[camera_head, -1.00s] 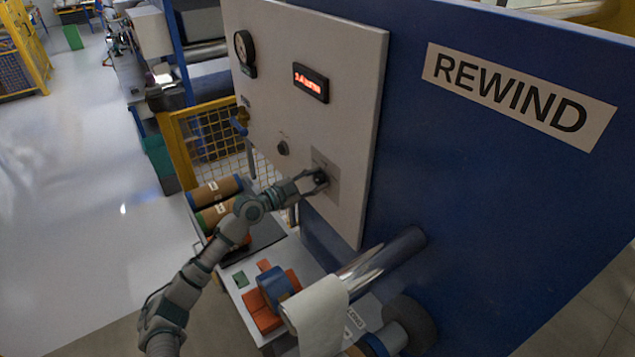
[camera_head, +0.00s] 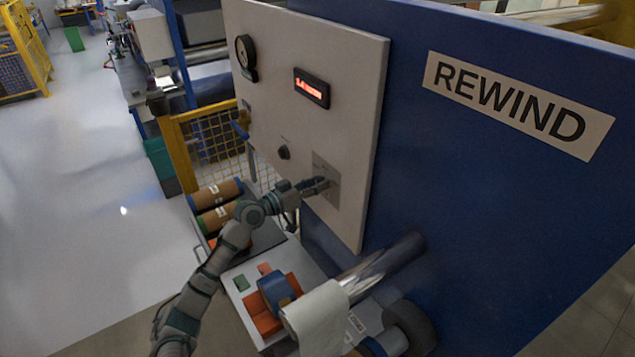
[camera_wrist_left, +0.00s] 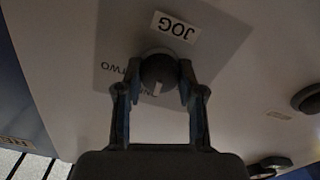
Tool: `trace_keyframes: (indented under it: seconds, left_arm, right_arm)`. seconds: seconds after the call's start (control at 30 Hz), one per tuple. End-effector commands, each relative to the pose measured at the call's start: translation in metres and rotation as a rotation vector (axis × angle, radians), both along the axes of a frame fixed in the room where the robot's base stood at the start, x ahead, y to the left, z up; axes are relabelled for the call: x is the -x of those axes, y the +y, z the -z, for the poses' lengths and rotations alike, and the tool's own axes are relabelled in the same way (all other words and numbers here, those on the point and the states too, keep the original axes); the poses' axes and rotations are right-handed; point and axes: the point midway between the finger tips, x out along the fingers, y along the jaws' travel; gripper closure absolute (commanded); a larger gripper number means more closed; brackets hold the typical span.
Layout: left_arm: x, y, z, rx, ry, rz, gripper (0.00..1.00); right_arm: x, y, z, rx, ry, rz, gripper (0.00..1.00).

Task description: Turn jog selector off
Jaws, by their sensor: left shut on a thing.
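The jog selector (camera_wrist_left: 158,74) is a dark round knob with a pale pointer mark, on a grey plate (camera_wrist_left: 112,38) labelled JOG, seen upside down in the left wrist view. My left gripper (camera_wrist_left: 160,92) has its two fingers on either side of the knob and is shut on it. In the head view my left gripper (camera_head: 318,186) is at the selector plate (camera_head: 327,172) on the light panel, and it hides the knob. The lettering beside the knob is partly covered by the fingers. My right gripper is in neither view.
Another dark knob (camera_head: 284,152) sits left of the plate. A red display (camera_head: 311,88) and a gauge (camera_head: 245,57) are higher on the panel.

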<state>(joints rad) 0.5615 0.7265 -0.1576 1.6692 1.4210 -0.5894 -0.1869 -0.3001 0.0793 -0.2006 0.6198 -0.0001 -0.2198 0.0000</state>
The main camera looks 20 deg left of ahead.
Motion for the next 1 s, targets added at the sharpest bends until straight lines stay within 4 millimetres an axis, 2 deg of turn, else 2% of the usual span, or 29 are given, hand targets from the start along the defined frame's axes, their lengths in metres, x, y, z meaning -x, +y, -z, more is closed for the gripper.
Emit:
trace_keyframes:
  seconds: [0.03,0.6,1.0]
  left_arm:
    - [0.001,-0.003,0.011,0.031,0.049,0.008,0.96]
    - [0.002,-0.004,0.009,0.497,0.321,0.007,0.97]
    - [0.002,-0.005,0.01,0.737,0.462,0.006,0.97]
  right_arm:
    - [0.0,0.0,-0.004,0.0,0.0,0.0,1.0]
    - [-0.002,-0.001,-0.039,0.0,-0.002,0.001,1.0]
    - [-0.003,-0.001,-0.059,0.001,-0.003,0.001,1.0]
